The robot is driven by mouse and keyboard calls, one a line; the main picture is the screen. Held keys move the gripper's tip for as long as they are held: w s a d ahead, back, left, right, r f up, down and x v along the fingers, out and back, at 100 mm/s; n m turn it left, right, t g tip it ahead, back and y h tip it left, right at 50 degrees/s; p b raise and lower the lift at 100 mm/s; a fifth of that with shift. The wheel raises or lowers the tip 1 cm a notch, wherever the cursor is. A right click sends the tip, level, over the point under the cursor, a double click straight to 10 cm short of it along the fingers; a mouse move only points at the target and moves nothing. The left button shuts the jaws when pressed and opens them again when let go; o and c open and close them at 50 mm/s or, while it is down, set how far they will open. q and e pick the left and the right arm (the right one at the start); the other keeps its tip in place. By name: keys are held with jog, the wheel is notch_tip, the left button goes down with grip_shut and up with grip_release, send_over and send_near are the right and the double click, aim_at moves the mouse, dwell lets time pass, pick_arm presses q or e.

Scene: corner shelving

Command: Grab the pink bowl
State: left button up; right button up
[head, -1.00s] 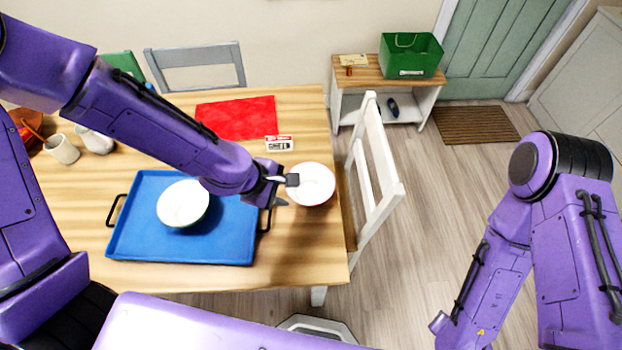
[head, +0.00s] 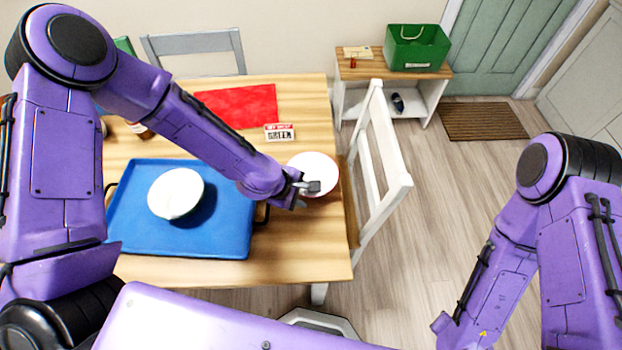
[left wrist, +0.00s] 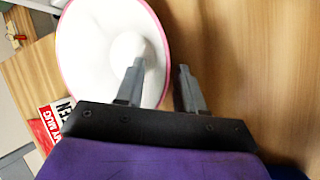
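The pink bowl (head: 316,164) stands on the wooden table near its right edge. It looks white inside, and its pink rim shows in the left wrist view (left wrist: 95,45). My left gripper (head: 307,196) is at the near side of this bowl. In the left wrist view my left gripper (left wrist: 160,80) has its fingers apart, one over the bowl's inside and one outside the rim. The rim lies between them, and I see no firm contact. My right arm is at the right, with its gripper out of view.
A blue tray (head: 125,235) with a white bowl (head: 175,192) is to the left. A small red and white box (head: 280,132) and a red mat (head: 240,106) lie behind. A white chair (head: 385,165) stands close to the table's right edge.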

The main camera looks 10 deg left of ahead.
pick_arm(q)
jog(key=shift+d+f, duration=0.1)
jog(key=shift+f, duration=0.1)
jog(key=shift+r, duration=0.1)
grip_shut()
